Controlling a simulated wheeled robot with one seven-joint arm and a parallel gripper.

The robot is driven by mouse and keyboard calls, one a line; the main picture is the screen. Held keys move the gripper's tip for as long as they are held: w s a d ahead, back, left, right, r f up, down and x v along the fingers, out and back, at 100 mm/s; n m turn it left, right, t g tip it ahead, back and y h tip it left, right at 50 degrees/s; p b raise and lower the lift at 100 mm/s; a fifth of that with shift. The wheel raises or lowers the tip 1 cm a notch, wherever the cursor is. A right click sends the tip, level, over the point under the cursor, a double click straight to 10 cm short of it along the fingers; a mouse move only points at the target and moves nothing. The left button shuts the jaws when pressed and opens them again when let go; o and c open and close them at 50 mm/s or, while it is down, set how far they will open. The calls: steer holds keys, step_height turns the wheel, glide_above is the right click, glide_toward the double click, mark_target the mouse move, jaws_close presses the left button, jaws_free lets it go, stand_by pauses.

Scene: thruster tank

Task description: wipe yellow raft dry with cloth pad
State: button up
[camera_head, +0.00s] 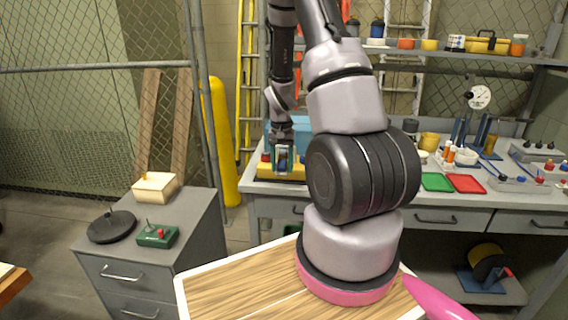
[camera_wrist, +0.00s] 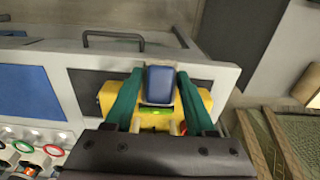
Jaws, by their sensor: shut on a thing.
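My gripper (camera_wrist: 159,76) shows two dark green fingers in the wrist view, shut on a blue block-like thing with a pale edge, which I take to be the cloth pad (camera_wrist: 160,86). The yellow raft (camera_wrist: 205,99) lies below and around the fingers, partly hidden by them. A bright green strip shows on it between the fingers. In the head view my gripper (camera_head: 283,166) points down at the yellow raft (camera_head: 290,178) on the bench. I cannot tell whether the pad touches the raft. The pad is too small to make out clearly there.
The grey bench (camera_head: 270,198) has drawers below. A light blue box (camera_head: 302,139) stands just behind my gripper. Green (camera_head: 437,181) and red (camera_head: 468,184) trays lie to the right. A shelf (camera_head: 450,54) with containers hangs above. A grey cabinet (camera_head: 190,230) stands at left.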

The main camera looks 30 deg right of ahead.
steer(key=shift+f, duration=2.85)
steer(key=o, duration=0.7)
steer(key=c, duration=0.5)
steer(key=shift+w+d, duration=0.4)
steer(key=shift+w, duration=0.25)
steer(key=shift+s+d, duration=0.65)
steer(key=shift+d, duration=0.2)
